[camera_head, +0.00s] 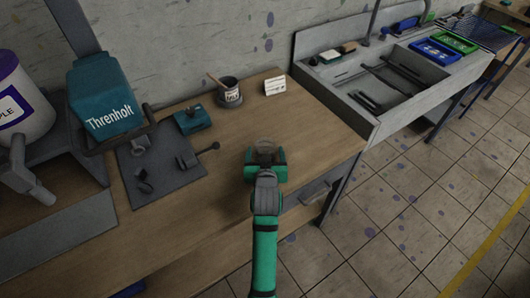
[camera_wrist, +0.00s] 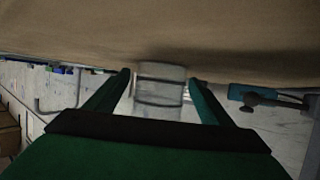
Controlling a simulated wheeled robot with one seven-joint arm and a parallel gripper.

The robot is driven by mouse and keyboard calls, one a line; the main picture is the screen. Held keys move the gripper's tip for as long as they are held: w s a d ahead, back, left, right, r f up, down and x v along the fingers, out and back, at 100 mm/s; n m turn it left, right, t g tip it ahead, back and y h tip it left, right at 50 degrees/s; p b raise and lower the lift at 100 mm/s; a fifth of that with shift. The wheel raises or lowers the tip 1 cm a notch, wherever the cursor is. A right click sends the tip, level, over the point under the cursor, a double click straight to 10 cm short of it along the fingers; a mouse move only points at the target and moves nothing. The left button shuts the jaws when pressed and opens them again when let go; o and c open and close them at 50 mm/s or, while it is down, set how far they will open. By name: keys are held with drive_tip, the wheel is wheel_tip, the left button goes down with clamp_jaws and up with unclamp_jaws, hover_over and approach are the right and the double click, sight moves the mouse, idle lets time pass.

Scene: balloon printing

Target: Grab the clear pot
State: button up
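The clear pot (camera_wrist: 160,88) is a see-through, ribbed cylinder standing on the wooden table, which appears at the top of the wrist view. My gripper (camera_wrist: 160,80) is open, with one green finger on each side of the pot. Narrow gaps seem to show between pot and fingers; contact at the tips is hard to tell. In the head view my gripper (camera_head: 265,156) is low over the right part of the table. Only the pot's pale rim (camera_head: 266,144) shows there, and the gripper hides most of it.
A dark paint can (camera_head: 230,93) with a brush and a white card (camera_head: 275,85) stand behind my gripper. A sink (camera_head: 390,85) is at the right.

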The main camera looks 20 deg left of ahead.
drive_tip(key=c, duration=1)
drive_tip(key=shift+o, duration=0.2)
